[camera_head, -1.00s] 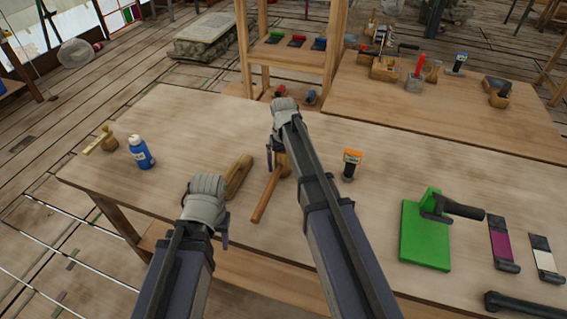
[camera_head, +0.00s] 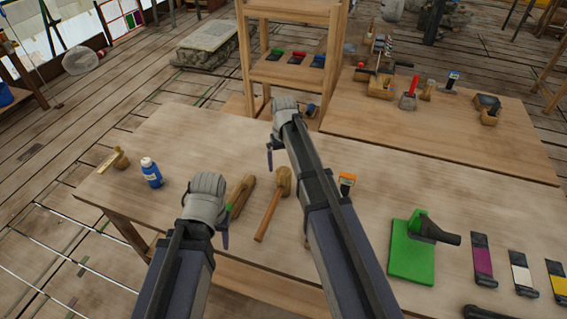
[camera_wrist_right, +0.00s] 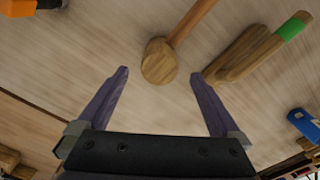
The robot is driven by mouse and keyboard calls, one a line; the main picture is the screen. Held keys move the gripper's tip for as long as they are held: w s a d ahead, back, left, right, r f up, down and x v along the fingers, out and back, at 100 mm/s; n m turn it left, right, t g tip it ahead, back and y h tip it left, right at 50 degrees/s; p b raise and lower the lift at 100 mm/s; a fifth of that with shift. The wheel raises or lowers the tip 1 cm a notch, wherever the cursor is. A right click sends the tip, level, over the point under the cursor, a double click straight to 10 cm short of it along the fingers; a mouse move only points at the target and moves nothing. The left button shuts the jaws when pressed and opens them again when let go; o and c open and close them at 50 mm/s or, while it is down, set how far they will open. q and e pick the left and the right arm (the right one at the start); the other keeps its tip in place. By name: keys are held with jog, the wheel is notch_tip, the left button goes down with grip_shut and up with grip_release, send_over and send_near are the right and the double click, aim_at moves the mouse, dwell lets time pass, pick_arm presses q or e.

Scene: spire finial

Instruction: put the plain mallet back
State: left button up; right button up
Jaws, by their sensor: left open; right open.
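The plain mallet (camera_head: 284,180) lies on the workbench (camera_head: 180,130), with a bare wooden handle pointing toward me. In the right wrist view its round head (camera_wrist_right: 159,66) shows between and beyond the fingertips, with no visible contact. My right gripper (camera_head: 269,152) is open and empty above the bench, just past the mallet head in the head view; its open fingers also show in the wrist view (camera_wrist_right: 159,75). My left gripper (camera_head: 225,226) is open, left of the mallet handle, its jaws mostly hidden by its wrist.
A wooden tool with a green band (camera_head: 240,192) lies left of the mallet. A blue bottle (camera_head: 152,175) stands farther left. An orange-topped tool (camera_head: 346,183) is partly behind my right arm. A shelf (camera_head: 290,75) stands behind.

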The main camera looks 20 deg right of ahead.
jog(key=s+a, duration=0.3)
jog(key=s, duration=0.1)
jog(key=s+a+n, duration=0.1)
jog(key=s+a, duration=0.2)
jog(key=s, duration=0.2)
jog(key=s+a+n, duration=0.1)
jog(key=s+a, duration=0.2)
jog(key=s, duration=0.1)
jog(key=shift+s+a+h, duration=0.2)
jog(key=shift+s+h, duration=0.1)
jog(key=shift+s, duration=0.1)
jog(key=s+a+n, duration=0.1)
jog(key=s+a, duration=0.3)
jog(key=s, duration=0.5)
jog(key=shift+s+n+h, duration=0.3)
jog(key=shift+s+n, duration=0.1)
